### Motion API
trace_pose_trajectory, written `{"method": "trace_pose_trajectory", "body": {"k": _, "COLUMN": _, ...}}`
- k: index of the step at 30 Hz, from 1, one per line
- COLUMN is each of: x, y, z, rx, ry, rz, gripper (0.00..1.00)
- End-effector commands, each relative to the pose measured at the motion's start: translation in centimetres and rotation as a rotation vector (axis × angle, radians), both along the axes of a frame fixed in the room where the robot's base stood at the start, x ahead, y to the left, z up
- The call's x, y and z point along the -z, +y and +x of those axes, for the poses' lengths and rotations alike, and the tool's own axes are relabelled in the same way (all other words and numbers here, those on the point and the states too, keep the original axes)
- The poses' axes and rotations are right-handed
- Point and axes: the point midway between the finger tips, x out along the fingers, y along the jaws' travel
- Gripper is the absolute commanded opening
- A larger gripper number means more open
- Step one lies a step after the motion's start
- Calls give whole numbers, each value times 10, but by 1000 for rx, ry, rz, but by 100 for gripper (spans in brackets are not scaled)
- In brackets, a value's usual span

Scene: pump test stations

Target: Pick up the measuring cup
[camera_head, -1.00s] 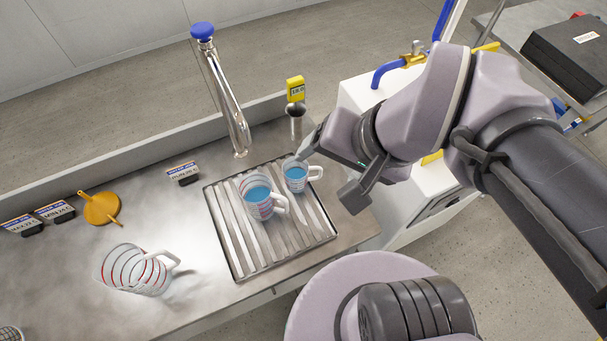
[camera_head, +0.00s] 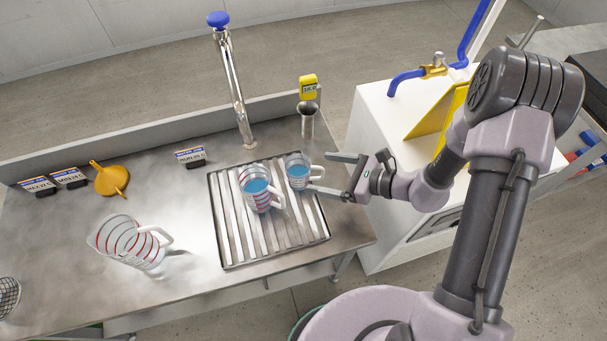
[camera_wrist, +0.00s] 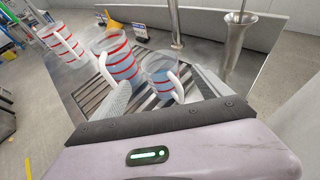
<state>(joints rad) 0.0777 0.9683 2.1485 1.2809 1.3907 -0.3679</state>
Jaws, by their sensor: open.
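Three clear measuring cups with red bands are in view. A small cup (camera_head: 298,170) with blue liquid stands upright on the ribbed drain tray (camera_head: 228,252), its handle facing right. A larger cup (camera_head: 256,188), also with blue liquid, stands just left of it. A big cup (camera_head: 130,242) without visible blue liquid is on the bare counter at left. My gripper (camera_head: 318,171) is open at the small cup's handle side. In the wrist view the small cup (camera_wrist: 158,72) and its handle appear between the fingers. Contact cannot be told.
A chrome tap (camera_head: 238,100) with a blue top stands behind the tray. A metal cylinder (camera_head: 308,121) with a yellow display (camera_head: 308,85) is behind the small cup. An orange funnel (camera_head: 112,180) and label stands are at the back left. A white cabinet (camera_head: 375,125) stands right.

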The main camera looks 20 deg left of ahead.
Motion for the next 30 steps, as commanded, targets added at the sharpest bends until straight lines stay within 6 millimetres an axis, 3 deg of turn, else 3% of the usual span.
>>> {"method": "trace_pose_trajectory", "body": {"k": 13, "x": 33, "y": 69, "z": 14, "rx": -5, "ry": -1, "rz": -1, "gripper": 87}}
{"method": "trace_pose_trajectory", "body": {"k": 21, "x": 32, "y": 75, "z": 16, "rx": -1, "ry": 0, "rz": -1, "gripper": 87}}
{"method": "trace_pose_trajectory", "body": {"k": 30, "x": 32, "y": 75, "z": 16, "rx": -1, "ry": 0, "rz": -1, "gripper": 30}}
